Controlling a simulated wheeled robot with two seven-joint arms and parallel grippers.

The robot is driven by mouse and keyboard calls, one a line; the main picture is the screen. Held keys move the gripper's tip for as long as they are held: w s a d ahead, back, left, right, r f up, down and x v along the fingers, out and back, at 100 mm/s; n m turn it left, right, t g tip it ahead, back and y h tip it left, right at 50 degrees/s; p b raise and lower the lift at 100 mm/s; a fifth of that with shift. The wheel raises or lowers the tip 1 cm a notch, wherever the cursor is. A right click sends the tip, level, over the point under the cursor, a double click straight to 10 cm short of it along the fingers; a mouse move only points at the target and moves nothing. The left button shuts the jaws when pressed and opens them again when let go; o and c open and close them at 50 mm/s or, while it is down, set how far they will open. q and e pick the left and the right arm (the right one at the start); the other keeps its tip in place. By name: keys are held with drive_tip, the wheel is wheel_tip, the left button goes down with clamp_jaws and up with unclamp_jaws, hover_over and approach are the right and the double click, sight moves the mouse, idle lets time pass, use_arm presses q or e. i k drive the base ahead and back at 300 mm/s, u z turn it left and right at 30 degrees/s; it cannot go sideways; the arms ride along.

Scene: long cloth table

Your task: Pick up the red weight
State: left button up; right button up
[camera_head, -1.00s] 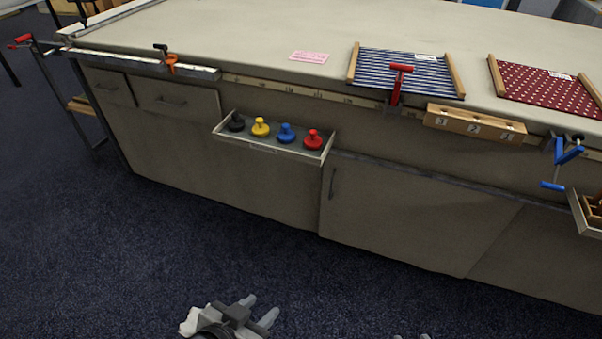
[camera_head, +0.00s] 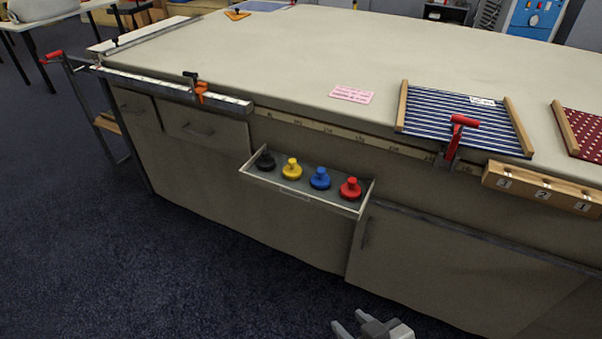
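The red weight (camera_head: 350,188) is a round knobbed piece at the right end of a shallow open drawer (camera_head: 291,192) on the front of the long table. A blue weight (camera_head: 320,178), a yellow weight (camera_head: 292,169) and a black weight (camera_head: 265,161) stand in a row to its left. My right gripper (camera_head: 348,321) shows at the bottom edge, well below and apart from the drawer. Its two fingers are spread and nothing is between them. My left gripper is out of view.
The long table (camera_head: 290,60) has a pink card (camera_head: 352,94) and a blue striped cloth board (camera_head: 465,120) on top. A red-handled clamp (camera_head: 458,133) and a numbered wooden block (camera_head: 540,190) are at its front edge. Dark carpet (camera_head: 150,270) in front is clear.

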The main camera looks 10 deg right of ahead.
sight(350, 191)
drive_tip(key=u, duration=0.05)
drive_tip(key=i, duration=0.95)
drive_tip(key=z, duration=0.85)
drive_tip(key=i, duration=0.4)
drive_tip(key=z, duration=0.45)
